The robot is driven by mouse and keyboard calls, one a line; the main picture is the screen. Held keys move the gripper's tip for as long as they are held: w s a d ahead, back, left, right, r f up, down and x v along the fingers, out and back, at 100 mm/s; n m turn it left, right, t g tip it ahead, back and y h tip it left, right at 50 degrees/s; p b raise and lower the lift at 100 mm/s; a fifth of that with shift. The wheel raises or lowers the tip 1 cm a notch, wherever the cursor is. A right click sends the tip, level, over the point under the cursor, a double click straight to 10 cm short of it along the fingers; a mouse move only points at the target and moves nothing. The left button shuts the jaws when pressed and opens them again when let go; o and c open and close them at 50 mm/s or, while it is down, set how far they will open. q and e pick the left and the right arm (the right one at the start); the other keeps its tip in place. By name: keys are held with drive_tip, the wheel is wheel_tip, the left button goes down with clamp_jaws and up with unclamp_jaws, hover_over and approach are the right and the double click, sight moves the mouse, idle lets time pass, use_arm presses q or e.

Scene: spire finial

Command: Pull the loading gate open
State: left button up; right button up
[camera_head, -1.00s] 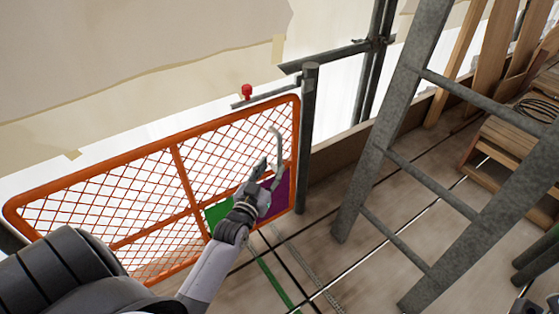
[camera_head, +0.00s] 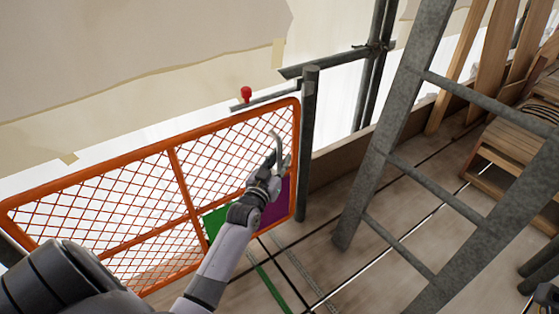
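The orange mesh loading gate (camera_head: 170,152) stands across the left of the view, its right side close beside a grey post (camera_head: 308,140). A grey bent handle (camera_head: 278,148) is on the gate near its right side. My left gripper (camera_head: 277,162) is at the lower part of this handle. Its fingertips look apart, one on each side of the handle; whether they touch it I cannot tell. A purple panel (camera_head: 277,203) and a green panel (camera_head: 214,219) show on the gate's lower part, partly hidden by my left arm.
A red-topped piece (camera_head: 246,94) sits above the gate's top rail by a grey bar. A grey ladder (camera_head: 400,160) stands to the right. Plank floor between gate and ladder is open.

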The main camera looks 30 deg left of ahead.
use_arm(q)
clamp_jaws()
idle(0.5)
